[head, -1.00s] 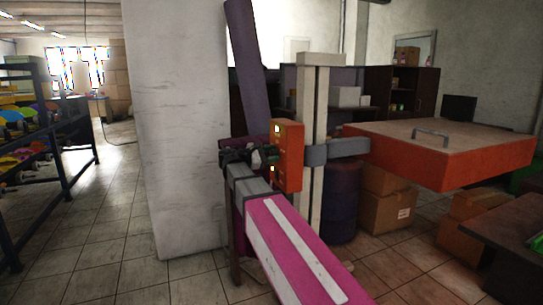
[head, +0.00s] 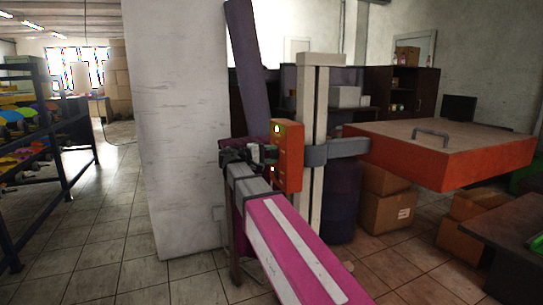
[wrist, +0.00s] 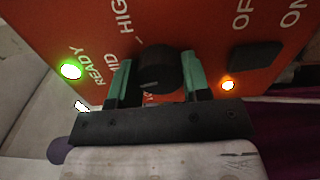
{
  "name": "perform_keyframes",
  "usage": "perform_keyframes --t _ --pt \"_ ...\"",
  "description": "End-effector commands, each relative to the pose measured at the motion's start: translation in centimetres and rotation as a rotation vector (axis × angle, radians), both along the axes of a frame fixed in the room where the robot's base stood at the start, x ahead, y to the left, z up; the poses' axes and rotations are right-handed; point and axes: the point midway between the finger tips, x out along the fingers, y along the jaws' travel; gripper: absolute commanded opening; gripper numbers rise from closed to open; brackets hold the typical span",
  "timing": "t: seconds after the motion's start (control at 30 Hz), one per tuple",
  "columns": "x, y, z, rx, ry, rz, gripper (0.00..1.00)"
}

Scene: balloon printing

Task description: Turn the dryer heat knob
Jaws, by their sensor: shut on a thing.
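The dark round heat knob (wrist: 158,70) sticks out of the dryer's orange-red control box (head: 289,156). In the wrist view the panel (wrist: 200,35) carries white lettering, including READY, MID, HIGH, OFF and ON. My gripper (wrist: 157,64) has its two green fingers on either side of the knob and is shut on it. In the head view my gripper (head: 268,154) is at the left side of the control box, and the knob is hidden there. The dryer's large orange flat head (head: 450,160) with a grey handle extends to the right.
A green lamp (wrist: 71,71) and an orange lamp (wrist: 228,85) are lit on the panel, near a dark switch (wrist: 256,56). A pale post (head: 313,150) stands right behind the box. A white pillar (head: 175,130) is at left, and cardboard boxes (head: 387,210) lie below the dryer head.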

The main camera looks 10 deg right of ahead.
Motion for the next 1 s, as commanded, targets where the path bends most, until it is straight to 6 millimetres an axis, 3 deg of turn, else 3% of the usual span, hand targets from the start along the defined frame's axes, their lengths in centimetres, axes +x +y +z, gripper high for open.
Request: perform_keyframes --t 0.4,0.97,1.0 --pt "-0.08 0.02 -0.05 0.041 -0.194 -0.001 0.20" --pt "-0.10 0.03 -0.08 0.047 -0.222 -0.001 0.20" --pt "-0.10 0.03 -0.08 0.047 -0.221 -0.001 0.50"
